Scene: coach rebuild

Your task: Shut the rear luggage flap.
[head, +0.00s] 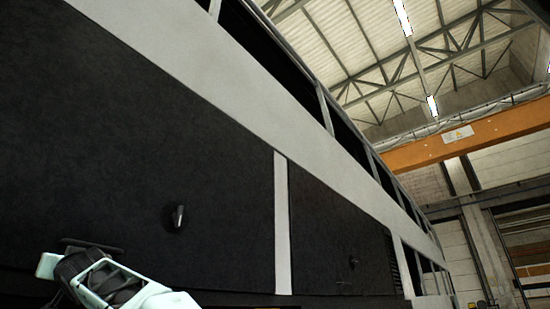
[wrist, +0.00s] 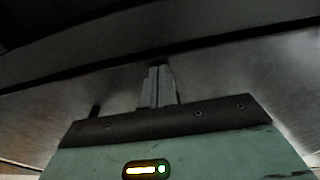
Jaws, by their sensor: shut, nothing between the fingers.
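The coach's side shows two dark luggage flaps in the head view. The large near flap (head: 110,140) fills the left and has a small handle (head: 178,218). The smaller far flap (head: 325,235) is to its right, with its own handle (head: 352,262). Both look about flush with the side; I cannot tell which is the rear one or whether either is fully shut. My gripper (wrist: 158,88) is shut and empty in the wrist view, its fingers pointing at a grey surface (wrist: 225,75). I cannot tell whether they touch it. My arm shows low at the left of the head view.
A pale post (head: 282,225) stands between the flaps, under a pale body band (head: 260,95) and dark windows. An orange crane beam (head: 460,140) crosses the hall high at the right. The floor is out of the head view.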

